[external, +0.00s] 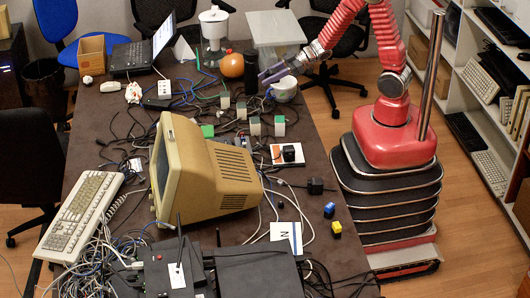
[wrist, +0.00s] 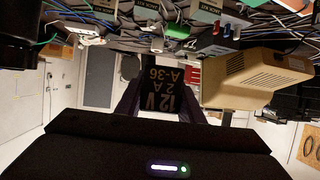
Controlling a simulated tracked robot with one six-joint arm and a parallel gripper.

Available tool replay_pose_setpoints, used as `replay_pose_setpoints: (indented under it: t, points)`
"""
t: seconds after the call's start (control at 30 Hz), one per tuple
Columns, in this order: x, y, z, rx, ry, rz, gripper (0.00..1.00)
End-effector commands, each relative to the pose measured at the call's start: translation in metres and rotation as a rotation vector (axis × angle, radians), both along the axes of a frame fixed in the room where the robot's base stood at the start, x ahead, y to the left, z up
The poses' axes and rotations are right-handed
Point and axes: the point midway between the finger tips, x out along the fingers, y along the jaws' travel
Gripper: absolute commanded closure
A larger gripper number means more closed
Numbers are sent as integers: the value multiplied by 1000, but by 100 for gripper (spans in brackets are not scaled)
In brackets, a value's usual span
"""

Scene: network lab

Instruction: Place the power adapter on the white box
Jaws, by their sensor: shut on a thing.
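My gripper (external: 272,75) is over the far right part of the table, near a white bowl (external: 284,89). In the wrist view my gripper (wrist: 167,103) is shut on the black power adapter (wrist: 168,85), whose label reads 12V 2A A-36. The adapter is hard to pick out in the external view. Which thing is the white box is not certain: a flat white box with an N (external: 286,237) lies near the front right edge, and a large pale box (external: 277,28) stands at the far end. A white and orange box (external: 285,154) carries a black block.
The brown table (external: 322,160) is crowded with cables, an old beige monitor (external: 205,168), a keyboard (external: 83,212) and black network gear (external: 255,272). Several small white and green blocks (external: 254,126) stand mid-table. A strip along the right edge is fairly clear.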

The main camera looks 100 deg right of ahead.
Motion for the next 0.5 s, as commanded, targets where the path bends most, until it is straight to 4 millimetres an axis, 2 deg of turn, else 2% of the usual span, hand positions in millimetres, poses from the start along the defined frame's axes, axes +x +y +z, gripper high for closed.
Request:
replay_pose_setpoints:
  t: [0.27, 0.5]
  points:
    - [34, 32, 0, -3, 3, 79, 92]
    - [75, 82, 1, -5, 6, 183, 92]
